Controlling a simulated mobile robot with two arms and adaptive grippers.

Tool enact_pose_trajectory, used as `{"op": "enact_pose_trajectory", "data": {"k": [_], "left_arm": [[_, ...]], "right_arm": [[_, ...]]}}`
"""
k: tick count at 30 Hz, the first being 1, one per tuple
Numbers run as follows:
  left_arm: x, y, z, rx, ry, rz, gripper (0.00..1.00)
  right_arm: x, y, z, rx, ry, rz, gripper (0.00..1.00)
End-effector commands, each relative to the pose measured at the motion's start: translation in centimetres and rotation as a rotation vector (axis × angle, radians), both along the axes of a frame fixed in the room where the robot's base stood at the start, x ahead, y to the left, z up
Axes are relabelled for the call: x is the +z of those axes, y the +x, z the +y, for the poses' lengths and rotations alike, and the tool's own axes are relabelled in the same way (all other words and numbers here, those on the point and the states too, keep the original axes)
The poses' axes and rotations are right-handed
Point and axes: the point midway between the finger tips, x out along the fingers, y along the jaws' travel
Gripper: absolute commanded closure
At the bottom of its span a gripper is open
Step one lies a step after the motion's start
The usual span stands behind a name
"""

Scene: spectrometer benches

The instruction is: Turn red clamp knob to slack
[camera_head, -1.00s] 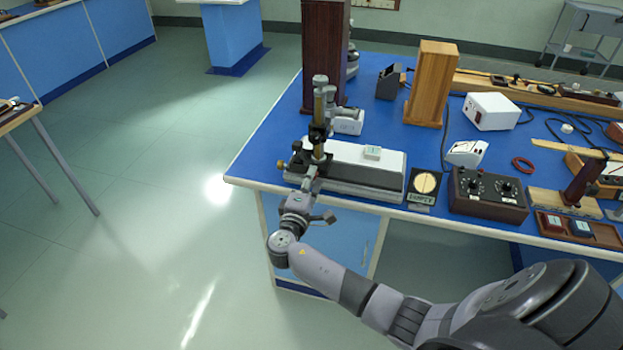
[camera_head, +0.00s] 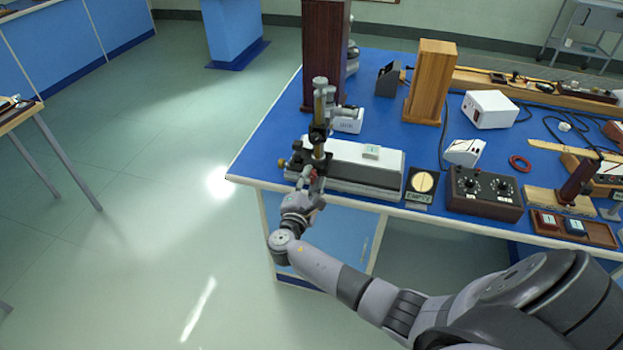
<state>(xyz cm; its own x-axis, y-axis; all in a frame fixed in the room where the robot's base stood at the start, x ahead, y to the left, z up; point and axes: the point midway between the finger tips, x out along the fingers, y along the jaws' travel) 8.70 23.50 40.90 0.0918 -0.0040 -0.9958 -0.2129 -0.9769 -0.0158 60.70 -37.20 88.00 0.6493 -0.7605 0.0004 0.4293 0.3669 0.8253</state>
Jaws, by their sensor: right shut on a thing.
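A small red part, which looks like the red clamp knob (camera_head: 308,172), shows at the foot of the column, mostly hidden by my gripper. My right gripper (camera_head: 308,181) reaches up from below the bench edge and is shut at this red part. Its fingertips are small and partly hidden. My left gripper is not in view.
On the blue bench (camera_head: 262,140) stand a dark wooden tower (camera_head: 325,50), a lighter wooden block (camera_head: 430,80), a white box (camera_head: 490,109) and a dark box with dials (camera_head: 484,192). Open floor lies to the left.

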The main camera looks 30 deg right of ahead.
Motion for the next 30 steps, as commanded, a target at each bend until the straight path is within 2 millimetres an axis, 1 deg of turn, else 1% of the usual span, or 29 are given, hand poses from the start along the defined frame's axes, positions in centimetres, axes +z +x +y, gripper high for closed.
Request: {"op": "enact_pose_trajectory", "data": {"k": [11, 12, 14, 24, 26, 30], "left_arm": [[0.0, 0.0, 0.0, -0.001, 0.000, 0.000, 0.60], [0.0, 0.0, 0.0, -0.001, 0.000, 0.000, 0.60], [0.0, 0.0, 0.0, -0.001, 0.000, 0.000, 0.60], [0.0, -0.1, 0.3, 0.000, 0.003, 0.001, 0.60], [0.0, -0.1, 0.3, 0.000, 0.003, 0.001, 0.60], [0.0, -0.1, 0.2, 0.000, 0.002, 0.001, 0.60]], "right_arm": [[-0.2, 0.0, 0.1, 0.002, 0.000, 0.006, 0.95], [-0.2, 0.0, 0.1, 0.002, 0.000, 0.006, 0.66], [-0.2, 0.0, 0.1, 0.002, 0.000, 0.006, 0.62], [-0.1, -0.2, 0.3, 0.001, 0.000, 0.004, 0.62], [-0.1, -0.5, 0.7, 0.001, 0.000, 0.004, 0.62], [-0.2, -2.1, 2.5, 0.002, 0.002, 0.003, 0.62]]}}
